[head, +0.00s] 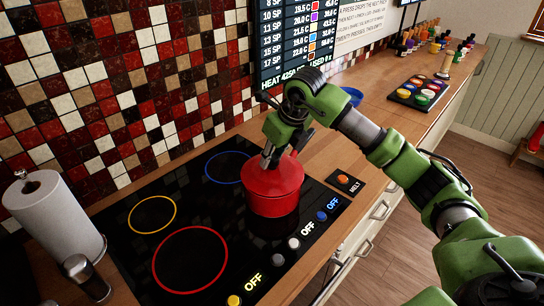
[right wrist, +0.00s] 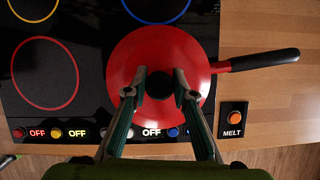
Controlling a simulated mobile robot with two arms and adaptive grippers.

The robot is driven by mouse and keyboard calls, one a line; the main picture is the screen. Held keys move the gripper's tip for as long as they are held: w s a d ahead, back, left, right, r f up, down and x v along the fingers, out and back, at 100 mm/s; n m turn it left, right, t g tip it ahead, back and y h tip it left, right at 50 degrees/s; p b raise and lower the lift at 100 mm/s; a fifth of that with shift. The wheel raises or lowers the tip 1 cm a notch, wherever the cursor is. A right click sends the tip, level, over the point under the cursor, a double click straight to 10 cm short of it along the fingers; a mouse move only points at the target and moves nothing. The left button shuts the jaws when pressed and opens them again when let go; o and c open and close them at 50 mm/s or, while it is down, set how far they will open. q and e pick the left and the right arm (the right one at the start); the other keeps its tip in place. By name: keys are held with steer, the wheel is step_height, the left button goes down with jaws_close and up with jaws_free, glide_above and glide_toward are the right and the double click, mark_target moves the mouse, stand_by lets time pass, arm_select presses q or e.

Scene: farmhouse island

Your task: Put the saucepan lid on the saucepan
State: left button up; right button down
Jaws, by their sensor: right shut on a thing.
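The red saucepan (head: 273,206) stands on the right side of the black cooktop. Its black handle (right wrist: 264,60) points right in the right wrist view. The red saucepan lid (right wrist: 152,45) covers the pan's top and looks level and roughly centred; it also shows in the head view (head: 291,174). Whether the rim is fully seated or slightly above the pan I cannot tell. My right gripper (right wrist: 160,84) comes from above and is shut on the lid's dark knob, which shows between the fingers; it also shows in the head view (head: 268,160). My left gripper is not in view.
The cooktop (head: 140,245) has coloured rings and a front row of knobs. A paper towel roll (head: 55,220) and a metal shaker (head: 86,277) stand at left. A MELT button (head: 344,180) is right of the pan. A blue bowl (head: 351,96) and a palette tray (head: 419,92) lie farther back.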

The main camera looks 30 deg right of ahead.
steer(key=shift+f+b, duration=0.5)
steer(key=c, duration=1.6)
jaws_free()
steer(key=shift+r+p, duration=1.9)
steer(key=shift+r, duration=1.1)
steer(key=shift+s+f, duration=0.1)
